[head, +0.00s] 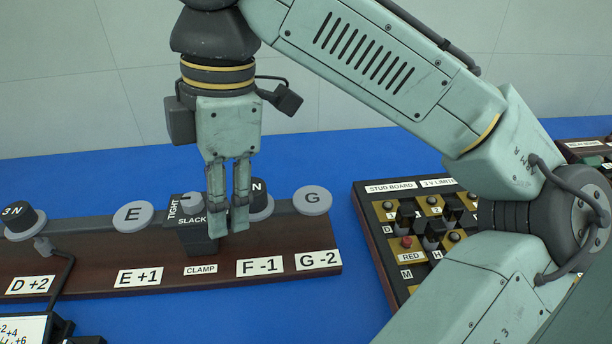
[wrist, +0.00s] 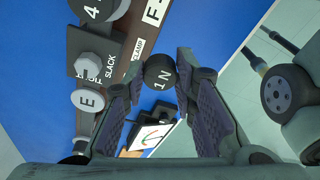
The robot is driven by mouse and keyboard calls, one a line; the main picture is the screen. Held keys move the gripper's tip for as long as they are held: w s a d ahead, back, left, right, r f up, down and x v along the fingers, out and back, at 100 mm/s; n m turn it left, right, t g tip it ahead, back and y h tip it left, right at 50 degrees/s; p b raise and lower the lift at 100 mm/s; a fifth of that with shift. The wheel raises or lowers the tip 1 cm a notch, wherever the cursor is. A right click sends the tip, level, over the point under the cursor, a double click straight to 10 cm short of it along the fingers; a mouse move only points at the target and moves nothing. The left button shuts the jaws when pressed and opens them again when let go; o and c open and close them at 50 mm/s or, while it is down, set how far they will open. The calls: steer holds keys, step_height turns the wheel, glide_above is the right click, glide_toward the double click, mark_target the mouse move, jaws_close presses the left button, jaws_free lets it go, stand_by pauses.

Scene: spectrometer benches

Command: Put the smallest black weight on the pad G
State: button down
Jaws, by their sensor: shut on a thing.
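My gripper (head: 229,230) is shut on a small black round weight marked 1 N (wrist: 161,71), held between the fingertips in the wrist view. In the head view the fingers hide this weight. The gripper is in front of the beam, between the clamp (head: 197,232) and the F place. The pad G (head: 312,197) is a grey disc at the beam's right end, bare, to the right of my gripper. Another black weight (head: 260,198) stands at F, partly behind the fingers; it reads 4 in the wrist view (wrist: 95,9).
A black weight marked 3 N (head: 20,221) stands at the left of the beam. The grey pad E (head: 134,216) is bare. The stud board (head: 368,209) with its knobs stands to the right, past a strip of blue bench (head: 345,290).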

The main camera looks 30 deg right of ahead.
steer(key=p, duration=0.3)
glide_above(311, 199)
steer(key=shift+d+f, duration=0.25)
steer(key=shift+f, duration=0.35)
steer(key=shift+f+p, duration=0.4)
steer(key=shift+f, duration=1.4)
steer(key=shift+f, duration=0.25)
steer(key=c, duration=1.3)
jaws_free()
steer(key=shift+r, duration=0.15)
steer(key=r+p, duration=0.6)
steer(key=shift+d, duration=0.35)
step_height(311, 199, up, 6)
steer(key=d+b, duration=0.1)
